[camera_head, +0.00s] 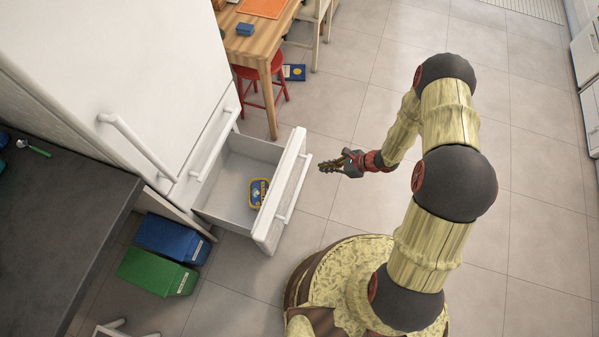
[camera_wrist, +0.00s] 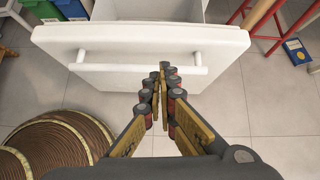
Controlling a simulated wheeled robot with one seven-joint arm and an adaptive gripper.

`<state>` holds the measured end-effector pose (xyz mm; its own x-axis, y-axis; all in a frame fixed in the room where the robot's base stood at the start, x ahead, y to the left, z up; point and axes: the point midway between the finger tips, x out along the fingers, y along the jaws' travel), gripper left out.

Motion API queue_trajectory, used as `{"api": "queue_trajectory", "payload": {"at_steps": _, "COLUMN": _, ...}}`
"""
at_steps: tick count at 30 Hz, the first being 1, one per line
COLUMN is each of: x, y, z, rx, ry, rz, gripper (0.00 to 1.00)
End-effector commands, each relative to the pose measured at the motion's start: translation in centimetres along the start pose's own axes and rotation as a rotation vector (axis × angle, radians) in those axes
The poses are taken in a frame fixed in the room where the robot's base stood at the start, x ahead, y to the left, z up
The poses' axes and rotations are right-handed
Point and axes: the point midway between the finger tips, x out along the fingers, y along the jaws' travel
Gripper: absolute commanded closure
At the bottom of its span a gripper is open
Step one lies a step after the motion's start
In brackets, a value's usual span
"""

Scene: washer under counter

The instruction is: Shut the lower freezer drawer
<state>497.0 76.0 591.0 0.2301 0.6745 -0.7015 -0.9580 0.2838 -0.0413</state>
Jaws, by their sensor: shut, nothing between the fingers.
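The lower freezer drawer (camera_head: 282,194) is pulled well out from the white fridge-freezer (camera_head: 130,70). A blue and yellow tub (camera_head: 258,193) lies inside it. The drawer front carries a white bar handle (camera_head: 296,188). My gripper (camera_head: 322,167) is shut and empty, just to the right of the drawer front. In the wrist view the drawer front (camera_wrist: 140,42) spans the upper part, with its handle (camera_wrist: 130,69) below the top edge.
A wooden table (camera_head: 250,45) and a red stool (camera_head: 262,85) stand behind the drawer. A blue and yellow box (camera_head: 294,72) lies on the floor by them. Blue (camera_head: 172,240) and green (camera_head: 155,271) bins stand left of the drawer. The floor at right is clear.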

Motion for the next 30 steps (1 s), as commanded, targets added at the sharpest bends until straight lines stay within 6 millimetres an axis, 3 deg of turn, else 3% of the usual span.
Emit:
{"api": "queue_trajectory", "payload": {"at_steps": 5, "x": 1.6, "y": 1.0, "z": -2.2, "rx": 0.07, "ry": 0.008, "rz": -0.013, "gripper": 1.0}}
{"api": "queue_trajectory", "payload": {"at_steps": 11, "x": 4.0, "y": 1.1, "z": -2.4, "rx": 0.073, "ry": 0.009, "rz": -0.011, "gripper": 1.0}}
{"api": "queue_trajectory", "payload": {"at_steps": 17, "x": 8.0, "y": 1.1, "z": -2.5, "rx": 0.072, "ry": 0.009, "rz": -0.01, "gripper": 1.0}}
{"api": "queue_trajectory", "payload": {"at_steps": 24, "x": 12.3, "y": 0.9, "z": -2.0, "rx": 0.069, "ry": 0.008, "rz": -0.011, "gripper": 1.0}}
{"api": "queue_trajectory", "payload": {"at_steps": 30, "x": 13.8, "y": 0.8, "z": -0.1, "rx": 0.07, "ry": 0.008, "rz": -0.012, "gripper": 1.0}}
